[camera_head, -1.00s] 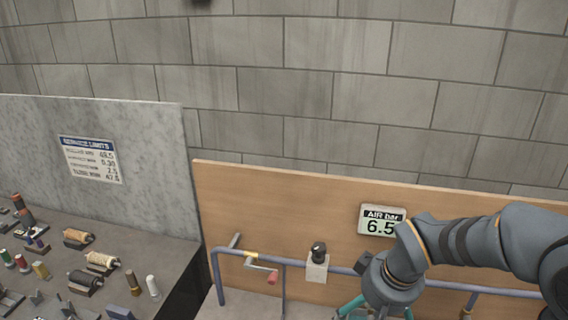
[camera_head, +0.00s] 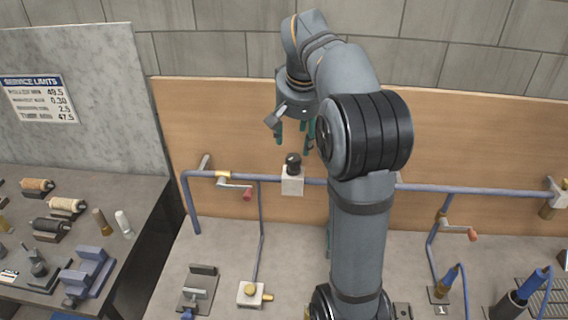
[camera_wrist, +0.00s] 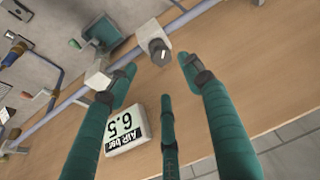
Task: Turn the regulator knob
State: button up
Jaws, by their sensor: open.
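The regulator has a black knob (camera_head: 293,160) on top of a pale square block (camera_head: 292,182), set in the blue-grey pipe along the wooden panel. In the wrist view the knob (camera_wrist: 160,52) shows a light mark on its face and lies just beyond the fingertips. My gripper (camera_head: 294,140) has teal fingers, spread open and empty, pointing down above the knob. In the wrist view my gripper (camera_wrist: 158,80) has the knob roughly between its outer fingertips, apparently without contact. The AIR bar display (camera_wrist: 125,125) reads 6.5; my arm hides it in the head view.
A red-handled valve (camera_head: 240,187) sits on the pipe left of the regulator, another (camera_head: 465,233) at the right. The wooden panel (camera_head: 205,125) stands close behind. A small block with brass fittings (camera_head: 252,293) is on the bench below. A dark parts table is at left.

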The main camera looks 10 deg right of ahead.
aim_at(294, 157)
jog(key=shift+m, duration=0.3)
jog(key=x, duration=0.9)
jog(key=shift+w+f, duration=0.25)
jog(key=shift+w, duration=0.05)
jog(key=shift+c, duration=1.4)
jog(key=c, duration=0.7)
jog(key=o, duration=1)
jog(key=v, duration=1.2)
jog(key=shift+s, duration=0.1)
